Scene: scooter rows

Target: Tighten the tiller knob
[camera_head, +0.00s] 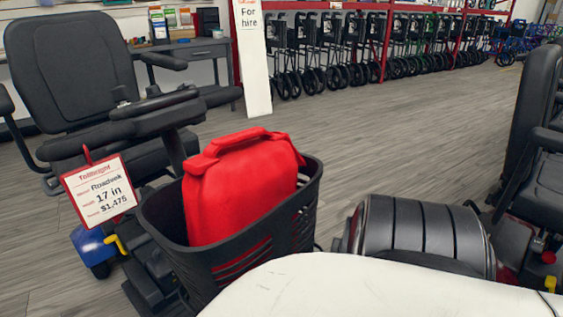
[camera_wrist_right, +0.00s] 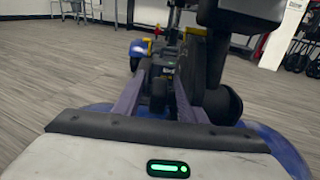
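A blue and black scooter stands at the left in the head view, with its black tiller (camera_head: 172,150) rising behind a black basket (camera_head: 268,234). I cannot make out the tiller knob for certain. A yellow lever (camera_head: 120,243) shows low on this scooter. My right gripper (camera_wrist_right: 158,80) shows in the right wrist view with its two fingers apart and nothing seen held between them. Beyond it are black scooter parts, with a small red part (camera_wrist_right: 157,31) and yellow parts near the top. My left gripper is in neither view.
A red bag (camera_head: 240,185) fills the basket, and a price tag (camera_head: 100,189) hangs beside it. Another scooter with a black seat (camera_head: 545,180) stands at the right edge, with a red knob (camera_head: 549,257) low down. Wheelchairs line the back; the grey floor (camera_head: 400,130) between is clear.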

